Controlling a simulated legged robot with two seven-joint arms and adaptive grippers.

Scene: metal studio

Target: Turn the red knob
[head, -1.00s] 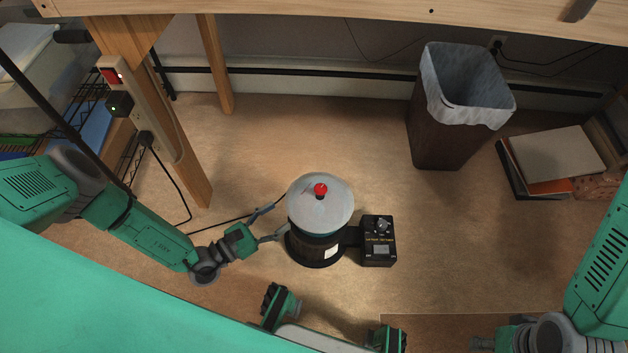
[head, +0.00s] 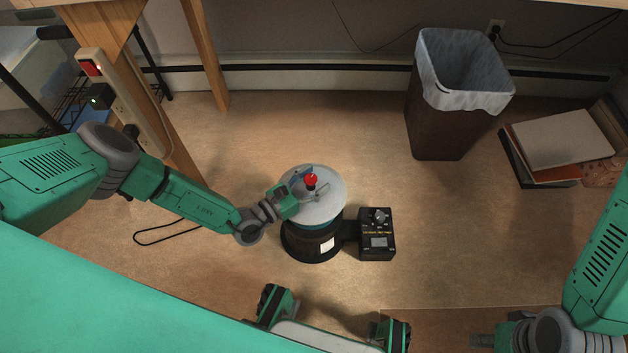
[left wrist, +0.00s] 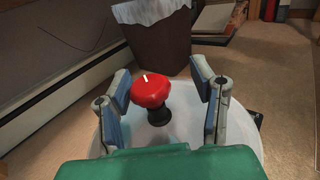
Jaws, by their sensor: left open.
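The red knob (head: 311,180) stands on a dark stem at the middle of a round pale disc (head: 328,208). The disc tops a dark cylinder on the floor. In the left wrist view the red knob (left wrist: 150,90) has a white mark on its top. My left gripper (head: 309,184) is open above the disc. In the left wrist view its fingers (left wrist: 163,90) are on either side of the knob, with gaps showing. My right arm shows at the lower right, but its gripper fingers cannot be made out clearly.
A black control box (head: 377,235) is joined to the cylinder's right side. A lined waste bin (head: 435,130) and a stack of books (head: 560,140) stand at the back right. A wooden table leg (head: 205,55) stands at the back left. Carpet around the cylinder is mostly clear.

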